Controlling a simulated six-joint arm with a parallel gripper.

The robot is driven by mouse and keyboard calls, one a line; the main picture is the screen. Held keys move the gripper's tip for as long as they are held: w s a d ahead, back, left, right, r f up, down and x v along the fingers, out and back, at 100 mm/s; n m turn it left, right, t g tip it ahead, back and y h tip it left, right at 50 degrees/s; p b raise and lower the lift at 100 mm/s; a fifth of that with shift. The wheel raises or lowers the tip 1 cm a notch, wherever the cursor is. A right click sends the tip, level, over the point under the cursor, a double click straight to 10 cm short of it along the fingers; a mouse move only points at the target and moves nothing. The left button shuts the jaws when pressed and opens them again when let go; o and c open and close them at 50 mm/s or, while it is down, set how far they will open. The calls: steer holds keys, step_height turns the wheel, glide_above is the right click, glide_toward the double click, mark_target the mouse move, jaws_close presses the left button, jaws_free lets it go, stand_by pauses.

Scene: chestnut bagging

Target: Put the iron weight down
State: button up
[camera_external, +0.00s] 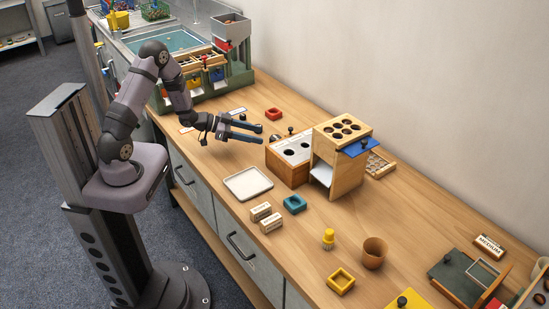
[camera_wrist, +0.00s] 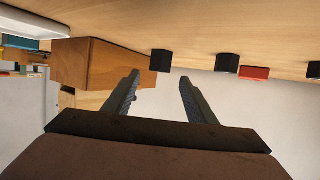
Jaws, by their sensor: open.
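My gripper (camera_external: 261,135) is open and level, low over the bench, just left of a wooden box with holes in its top (camera_external: 290,158). In the wrist view the two fingers (camera_wrist: 160,78) stand apart with nothing between them. A dark, faceted block (camera_wrist: 161,60) stands on the bench close to the fingertips, beside the box. A second dark block (camera_wrist: 227,63) stands farther along, near a red ring (camera_wrist: 255,72). They look like iron weights; I cannot tell which is the task's. The external view shows a small dark piece (camera_external: 290,130) behind the box.
A taller wooden stand with a holed top (camera_external: 343,128) adjoins the box. A white tray (camera_external: 247,183), a teal ring (camera_external: 294,204) and labelled blocks (camera_external: 270,222) lie nearer the front. The red ring (camera_external: 274,113) is behind my gripper.

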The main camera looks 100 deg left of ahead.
steer(key=shift+v, duration=2.65)
steer(key=shift+w+d+r+p, duration=0.15)
steer(key=shift+w+r+p, duration=0.15)
steer(key=shift+w, duration=0.1)
steer(key=w+d+r+m+g+p, duration=0.1)
steer(key=w+d+r+g+p, duration=0.1)
steer(key=d+r+g+p, duration=0.3)
steer(key=w+d+r+g+p, duration=0.1)
steer(key=w+d+g+p, duration=0.15)
steer(key=d, duration=0.45)
steer(key=s+d+r+g+h+p, duration=0.1)
steer(key=s+d+r+g+p, duration=0.1)
steer(key=s+d, duration=0.2)
steer(key=s+d+r+m+g+h+p, duration=0.1)
steer(key=s+d, duration=0.3)
steer(key=d, duration=0.7)
steer(key=s+d+r+g+h+p, duration=0.1)
steer(key=s+d+r+g+p, duration=0.2)
steer(key=d, duration=0.4)
steer(key=shift+s+d+r+m, duration=0.35)
steer(key=shift+s+d+m, duration=0.05)
steer(key=shift+s, duration=0.45)
stand_by(0.7)
